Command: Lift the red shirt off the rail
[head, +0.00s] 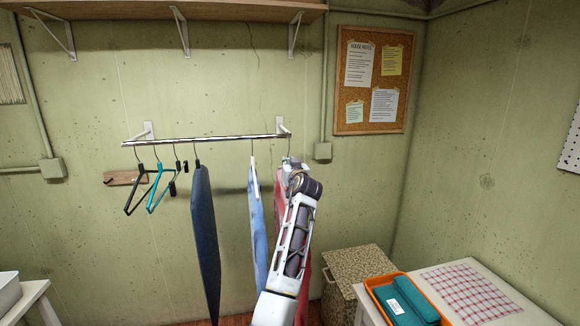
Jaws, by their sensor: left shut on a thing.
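The red shirt (280,192) hangs edge-on near the right end of the metal rail (225,138). A thin hook shows just under the rail above it. My left gripper (291,166) is up at the top of the red shirt, close below the rail, and is shut on it at the hanger. The fingertips are small and partly hidden, so the exact grip point is unclear. My left arm covers much of the shirt. My right gripper is not in view.
A light blue garment (258,225) hangs just left of the red shirt, and a dark blue one (205,235) further left. Black and teal empty hangers (157,190) hang at the left end. A speckled hamper (345,270) and an orange tray (372,284) on a table stand at lower right.

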